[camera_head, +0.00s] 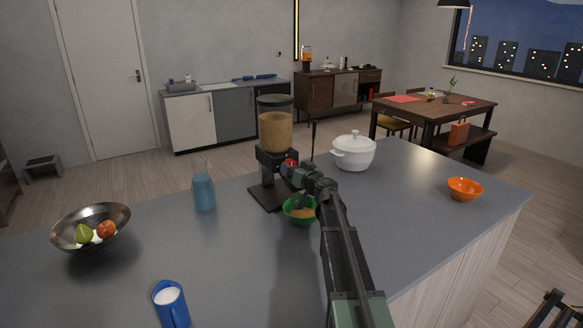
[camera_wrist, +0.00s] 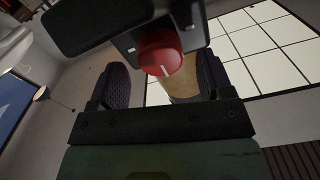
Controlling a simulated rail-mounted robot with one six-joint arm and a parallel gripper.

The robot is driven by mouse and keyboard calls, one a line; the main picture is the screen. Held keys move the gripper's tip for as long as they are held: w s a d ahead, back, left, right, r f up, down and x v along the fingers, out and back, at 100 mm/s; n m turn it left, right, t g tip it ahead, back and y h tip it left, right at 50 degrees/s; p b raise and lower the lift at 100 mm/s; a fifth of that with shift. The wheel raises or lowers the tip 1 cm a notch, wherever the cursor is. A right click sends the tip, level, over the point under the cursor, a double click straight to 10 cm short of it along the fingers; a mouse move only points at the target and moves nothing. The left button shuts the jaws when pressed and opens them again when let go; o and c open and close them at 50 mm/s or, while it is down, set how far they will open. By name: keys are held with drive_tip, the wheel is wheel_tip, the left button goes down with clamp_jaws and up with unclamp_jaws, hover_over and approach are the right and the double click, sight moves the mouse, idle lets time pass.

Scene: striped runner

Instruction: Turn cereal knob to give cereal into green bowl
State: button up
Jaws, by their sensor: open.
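The cereal dispenser (camera_head: 276,131) stands on the grey counter, with a clear hopper of tan cereal above a black body. Its red knob (camera_wrist: 160,52) with a white mark sits ahead of my fingers in the wrist view; it also shows in the head view (camera_head: 290,163), partly hidden by my gripper. My gripper (camera_wrist: 162,86) is open, one finger on either side of the knob's area; I cannot tell whether they touch it. The green bowl (camera_head: 289,215) is under the dispenser, below my gripper.
A white lidded pot (camera_head: 354,152) stands close behind right of my arm. A blue bottle (camera_head: 203,191) is left of the dispenser. The counter's left middle is clear.

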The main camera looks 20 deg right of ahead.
drive_tip(key=s, duration=0.8)
drive_tip(key=shift+s+d, duration=0.15)
drive_tip(key=shift+d, duration=0.25)
drive_tip(key=s+a+f+g+y+p, duration=0.2)
drive_tip(key=s+a+f+g+p, duration=0.15)
drive_tip(key=s+a+g, duration=0.4)
drive_tip(key=s+a+f+g+y+p, duration=0.1)
drive_tip(key=s+a+f+g+p, duration=0.2)
drive_tip(key=s+a+g+p, duration=0.4)
drive_tip(key=s+a+r+g+h+p, duration=0.1)
drive_tip(key=s+a+r+h+p, duration=0.1)
drive_tip(key=s+a+r+p, duration=0.2)
drive_tip(key=s+a+r+n+g+h+p, duration=0.1)
drive_tip(key=s+a+r+g+h+p, duration=0.1)
drive_tip(key=s+a, duration=0.4)
drive_tip(key=s+r+p, duration=0.1)
drive_tip(key=s+p, duration=0.1)
drive_tip(key=s, duration=0.1)
drive_tip(key=shift+s+a+r+h, duration=0.3)
drive_tip(key=shift+a+r+h, duration=0.1)
